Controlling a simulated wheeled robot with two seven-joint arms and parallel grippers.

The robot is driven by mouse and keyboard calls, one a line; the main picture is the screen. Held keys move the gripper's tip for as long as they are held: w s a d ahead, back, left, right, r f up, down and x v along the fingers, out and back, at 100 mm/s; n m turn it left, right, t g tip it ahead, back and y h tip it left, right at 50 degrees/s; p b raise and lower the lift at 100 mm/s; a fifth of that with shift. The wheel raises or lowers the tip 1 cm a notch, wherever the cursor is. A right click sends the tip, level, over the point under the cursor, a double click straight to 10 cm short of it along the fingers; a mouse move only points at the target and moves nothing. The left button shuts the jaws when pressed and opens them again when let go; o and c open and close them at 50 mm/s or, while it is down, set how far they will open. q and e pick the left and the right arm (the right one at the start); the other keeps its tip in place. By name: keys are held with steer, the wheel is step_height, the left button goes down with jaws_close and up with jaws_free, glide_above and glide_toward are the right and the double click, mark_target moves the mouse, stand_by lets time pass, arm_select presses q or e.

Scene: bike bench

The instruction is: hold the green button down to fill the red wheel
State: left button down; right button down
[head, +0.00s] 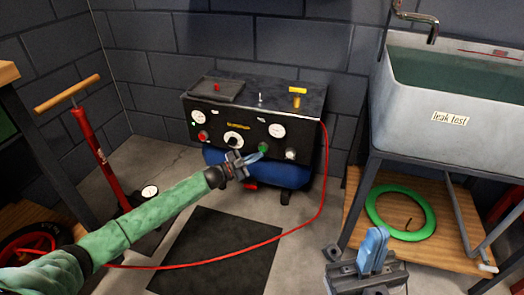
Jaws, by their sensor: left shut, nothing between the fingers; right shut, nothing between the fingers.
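The green button (262,149) is on the front panel of the compressor (228,127), among dials and other knobs. My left gripper (253,157) is shut and empty, its blue fingertips just below and left of the green button in the picture. I cannot tell whether they touch it. The red wheel (52,238), a black tyre with a red rim, shows partly at the lower left, cut off by the frame edge and my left arm. My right gripper (373,245) is shut and empty at the lower right, fingers pointing up, away from the panel.
A red hose (323,185) runs from the compressor's right side across the floor and dark mat (220,250) to the lower left. A red floor pump (95,145) stands left. The leak test sink (440,115) is right, above a shelf with a green tyre (372,208).

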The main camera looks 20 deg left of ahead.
arm_select(q)
steer(key=shift+w, duration=0.1)
steer(key=shift+w, duration=0.35)
steer(key=shift+w+p, duration=0.3)
steer(key=shift+w, duration=0.1)
stand_by(1.6)
steer(key=shift+s, duration=0.1)
steer(key=shift+s+p, duration=0.65)
steer(key=shift+s, duration=0.1)
